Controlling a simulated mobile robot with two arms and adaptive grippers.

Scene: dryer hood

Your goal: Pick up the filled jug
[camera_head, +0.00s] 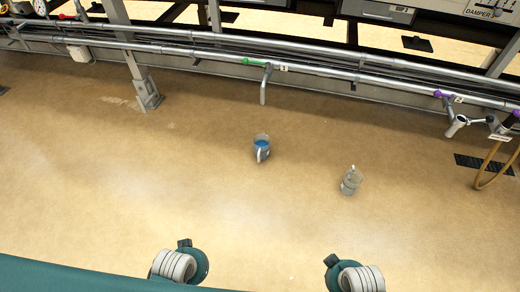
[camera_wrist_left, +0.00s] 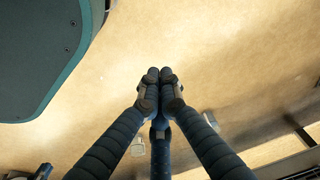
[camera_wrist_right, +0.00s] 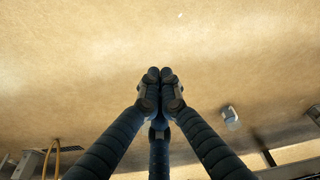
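A jug holding blue liquid (camera_head: 261,147) stands upright on the tan floor near the middle of the head view, its pale handle towards me. A second, greyish see-through jug (camera_head: 351,181) stands to its right and closer to me; its contents cannot be told. My right gripper (camera_wrist_right: 159,76) is also shut and empty. Both are apart from the jugs; in the head view only my arm parts show at the bottom.
Metal pipes (camera_head: 200,45) run across the back, with a green-handled tap (camera_head: 256,63) above and behind the blue jug. A purple-handled valve (camera_head: 444,95) and a yellowish hose (camera_head: 487,167) are at the right. The floor around the jugs is clear.

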